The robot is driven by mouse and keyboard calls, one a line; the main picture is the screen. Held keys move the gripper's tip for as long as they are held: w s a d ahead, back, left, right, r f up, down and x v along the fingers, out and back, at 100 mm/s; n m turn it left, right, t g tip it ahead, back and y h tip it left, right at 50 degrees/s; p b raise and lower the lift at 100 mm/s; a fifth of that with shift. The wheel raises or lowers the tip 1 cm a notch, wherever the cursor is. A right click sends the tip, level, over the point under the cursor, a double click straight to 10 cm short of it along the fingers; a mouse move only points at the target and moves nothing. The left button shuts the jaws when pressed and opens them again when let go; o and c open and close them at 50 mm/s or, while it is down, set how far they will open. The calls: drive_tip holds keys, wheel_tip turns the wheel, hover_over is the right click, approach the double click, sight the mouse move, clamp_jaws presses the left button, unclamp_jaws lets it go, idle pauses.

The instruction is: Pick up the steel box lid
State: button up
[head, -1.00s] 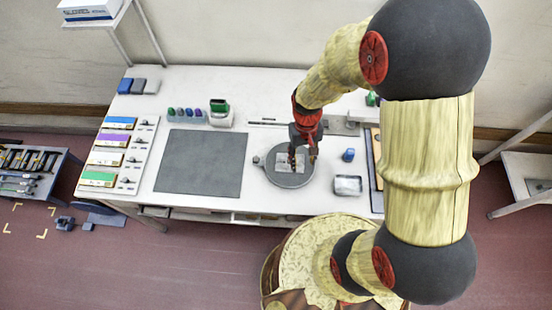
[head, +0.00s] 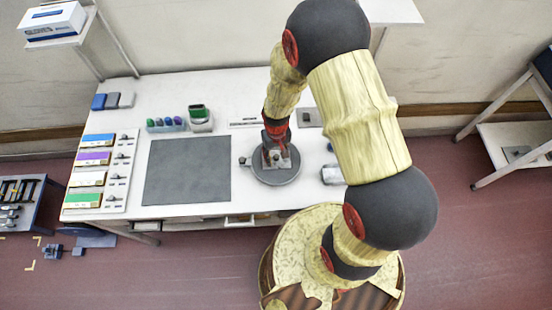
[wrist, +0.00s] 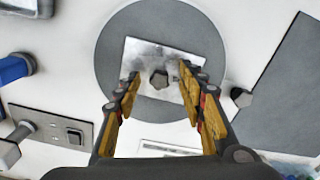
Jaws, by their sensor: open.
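The steel box lid (wrist: 143,55) is a square, shiny metal plate with a dark many-sided knob (wrist: 159,79) at its middle. It lies flat on a round grey disc (wrist: 110,50) on the white table. The lid also shows below my gripper in the head view (head: 282,163). My gripper (wrist: 158,74) is open and empty. In the wrist view its two fingertips appear on either side of the knob, over the lid. I cannot tell how far they are above the plate or whether they touch the knob.
A metal box (head: 332,175) stands to the right of the disc. A large dark grey mat (head: 187,170) lies to the left. A small knob-like part (wrist: 241,97) sits at the disc's edge. Colored bottles (head: 165,124) and a green-topped container (head: 199,115) stand behind.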

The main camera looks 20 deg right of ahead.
drive_tip(key=shift+c, duration=1.3)
drive_tip(key=c, duration=0.7)
clamp_jaws()
